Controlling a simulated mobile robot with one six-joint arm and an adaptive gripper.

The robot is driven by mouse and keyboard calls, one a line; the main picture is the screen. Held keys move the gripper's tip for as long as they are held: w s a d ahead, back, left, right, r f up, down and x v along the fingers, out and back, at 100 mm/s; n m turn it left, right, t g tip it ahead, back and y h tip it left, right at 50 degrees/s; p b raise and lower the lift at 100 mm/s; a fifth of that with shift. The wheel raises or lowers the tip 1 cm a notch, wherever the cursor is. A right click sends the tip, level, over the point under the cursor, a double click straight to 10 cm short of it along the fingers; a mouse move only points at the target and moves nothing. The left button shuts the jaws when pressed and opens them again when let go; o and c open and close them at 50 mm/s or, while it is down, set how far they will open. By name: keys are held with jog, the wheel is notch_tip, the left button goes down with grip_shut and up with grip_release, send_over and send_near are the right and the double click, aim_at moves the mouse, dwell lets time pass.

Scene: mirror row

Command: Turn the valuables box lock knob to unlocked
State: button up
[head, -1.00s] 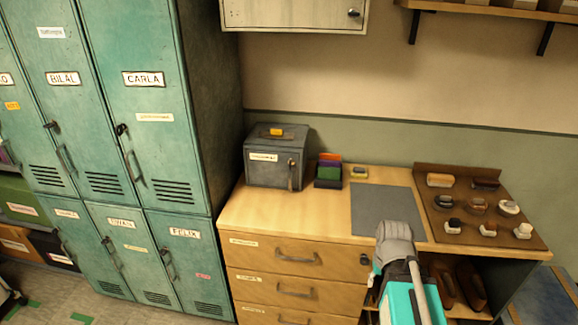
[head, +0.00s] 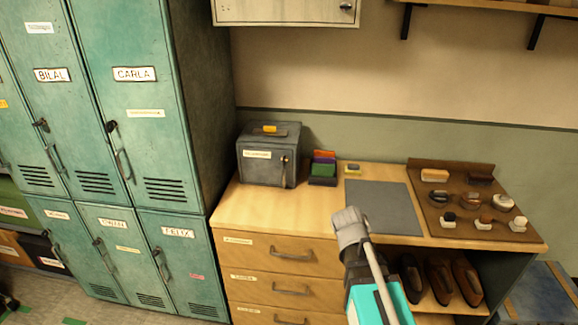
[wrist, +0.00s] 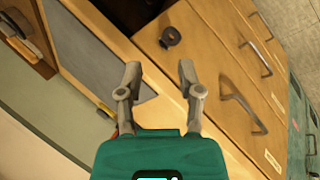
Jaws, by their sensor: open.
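The valuables box (head: 262,168) is a dark grey metal box with a yellow tag on its lid and a white label on its front. It stands at the left end of the wooden counter, against the lockers. Its small knob (head: 284,160) is at the right of its front face; its setting is too small to read. My gripper (head: 348,216) is in front of the counter, to the right of the box and apart from it. In the wrist view my gripper (wrist: 159,70) is open, with nothing between its fingers. I cannot make out the box in that view.
Colored cards (head: 323,167) and a small yellow block (head: 352,169) stand right of the box. A grey mat (head: 384,207) and a brown brush board (head: 465,228) lie further right. A drawer front with a round dark lock (wrist: 170,37) is below the counter. Green lockers (head: 150,110) rise at left.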

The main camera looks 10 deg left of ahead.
jog(key=w+a+r+n+t+h+b, duration=0.25)
jog(key=w+a+n+t, duration=0.25)
jog(key=w+n, duration=0.3)
jog(key=n+t+y+b, duration=0.3)
jog(key=n+t+y, duration=0.5)
jog(key=n, duration=1.2)
send_near(284, 161)
jog(key=s+a+f+h, duration=0.1)
jog(key=s+h, duration=0.1)
jog(key=shift+s+a+f+t+y, duration=0.15)
jog(key=shift+s+a+t+y, duration=0.05)
jog(key=shift+s+t+y, duration=0.1)
jog(key=shift+w, duration=0.2)
jog(key=w, duration=1.3)
jog(key=shift+w+d, duration=0.25)
jog(key=shift+w, duration=0.05)
jog(key=shift+c, duration=0.3)
